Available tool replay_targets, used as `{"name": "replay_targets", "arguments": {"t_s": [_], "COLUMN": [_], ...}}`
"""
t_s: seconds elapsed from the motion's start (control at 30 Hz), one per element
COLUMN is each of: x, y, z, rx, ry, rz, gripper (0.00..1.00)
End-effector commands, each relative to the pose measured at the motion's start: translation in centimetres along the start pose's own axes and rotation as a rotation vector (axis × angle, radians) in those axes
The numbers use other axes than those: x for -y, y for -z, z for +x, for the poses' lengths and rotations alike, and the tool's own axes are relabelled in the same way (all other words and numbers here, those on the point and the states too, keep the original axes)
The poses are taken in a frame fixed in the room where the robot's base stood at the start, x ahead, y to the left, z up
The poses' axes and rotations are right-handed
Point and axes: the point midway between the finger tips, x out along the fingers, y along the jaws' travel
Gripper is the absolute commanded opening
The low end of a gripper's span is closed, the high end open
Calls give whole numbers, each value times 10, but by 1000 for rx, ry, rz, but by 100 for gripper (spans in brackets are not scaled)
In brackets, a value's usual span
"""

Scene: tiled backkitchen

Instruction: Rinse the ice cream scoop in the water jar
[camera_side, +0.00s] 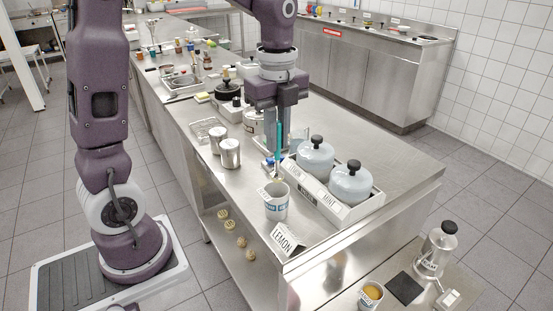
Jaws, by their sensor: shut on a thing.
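My gripper (279,122) points down over the steel counter and is shut on the teal handle of the ice cream scoop (279,140). The scoop hangs roughly upright. A pale, see-through vessel (298,137), partly hidden behind my gripper, may be the water jar. Its contents are too small to tell.
A white tray (335,212) holds two pale blue lidded tubs (315,157) with black knobs, right of the scoop. Two metal canisters (230,153) stand to the left. A LEMON sign (287,240) stands at the front. The counter's right end (405,172) is clear.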

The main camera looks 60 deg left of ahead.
Motion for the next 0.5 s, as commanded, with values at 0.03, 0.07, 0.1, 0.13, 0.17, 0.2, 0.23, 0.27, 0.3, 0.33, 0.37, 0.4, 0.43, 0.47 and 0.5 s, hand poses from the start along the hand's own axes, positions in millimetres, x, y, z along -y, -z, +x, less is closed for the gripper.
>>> {"name": "replay_targets", "arguments": {"t_s": [0.03,0.07,0.1,0.13,0.17,0.2,0.23,0.27,0.3,0.33,0.37,0.4,0.43,0.47,0.5], "x": [5,10,18,26,36,49,60,72,86,97,108,121,130,138,147], "y": [-3,-6,-12,-17,-23,-34,-43,-52,-66,-78,-89,-104,-115,-125,-135], "z": [-6,-8,-12,-14,-16,-19,-21,-22,-25,-27,-28,-29,-30,-31,-32], "rx": [1,1,1,2,2,3,4,4,5,6,7,7,7,6,5], "ry": [5,6,9,13,19,25,31,37,46,52,60,68,75,81,90], "rz": [-5,-11,-20,-28,-36,-48,-55,-63,-70,-73,-75,-74,-69,-63,-52], "gripper": [0,0,0,0,0,0,0,0,0,0,0,0,0,0,0]}}
